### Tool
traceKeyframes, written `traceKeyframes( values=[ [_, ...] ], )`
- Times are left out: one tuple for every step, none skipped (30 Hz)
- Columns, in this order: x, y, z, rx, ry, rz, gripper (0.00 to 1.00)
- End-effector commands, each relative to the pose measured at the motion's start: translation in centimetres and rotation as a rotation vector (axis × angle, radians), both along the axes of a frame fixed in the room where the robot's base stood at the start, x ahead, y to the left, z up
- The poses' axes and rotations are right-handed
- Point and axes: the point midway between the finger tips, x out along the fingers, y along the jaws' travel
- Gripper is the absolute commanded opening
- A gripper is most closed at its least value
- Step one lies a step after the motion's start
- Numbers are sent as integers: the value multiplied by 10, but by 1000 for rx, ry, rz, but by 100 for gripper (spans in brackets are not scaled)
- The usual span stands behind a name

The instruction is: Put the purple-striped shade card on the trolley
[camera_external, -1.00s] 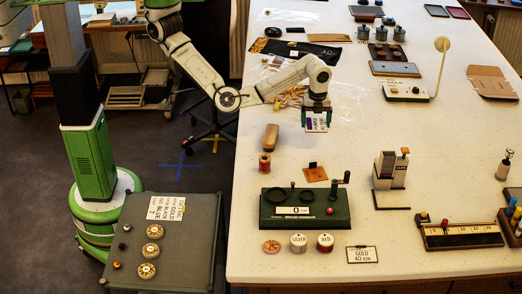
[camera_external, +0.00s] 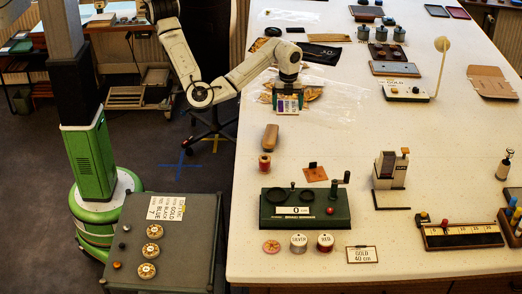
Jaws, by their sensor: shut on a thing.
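My gripper (camera_external: 288,91) is above the left part of the table, near the small tan pieces on clear plastic. It is shut on a small light card with a purple stripe (camera_external: 287,104), which hangs upright below the fingers. The card's lower edge looks close to the tabletop, but I cannot tell whether it touches. The grey trolley (camera_external: 205,236) stands on the floor at the lower left, beside the table. A lettered sign and several round wooden discs are on its top.
The table (camera_external: 420,150) holds a wooden block (camera_external: 270,137), a red spool (camera_external: 264,163), a green scale (camera_external: 305,212) and a white dispenser (camera_external: 390,172). The trolley's right side is bare.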

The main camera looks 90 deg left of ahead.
Motion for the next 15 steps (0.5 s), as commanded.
traceKeyframes(
  values=[
    [0,0,0,0,0,0,57],
    [0,-1,0,0,0,-1,57],
    [-1,-3,-1,0,0,-2,57],
    [-3,-6,-1,-1,1,-3,57],
    [-5,-10,-2,-1,1,-4,57],
    [-8,-17,-4,-1,3,-6,57],
    [-11,-23,-6,-1,4,-8,57],
    [-16,-31,-8,-2,5,-9,57],
    [-22,-42,-11,-2,6,-12,57],
    [-28,-51,-13,-3,7,-14,57],
    [-34,-60,-16,-4,8,-14,57],
    [-43,-73,-19,-4,10,-15,57],
    [-50,-83,-22,-5,11,-15,57],
    [-58,-92,-25,-5,12,-16,57],
    [-68,-104,-28,-5,14,-16,57]
  ],
)
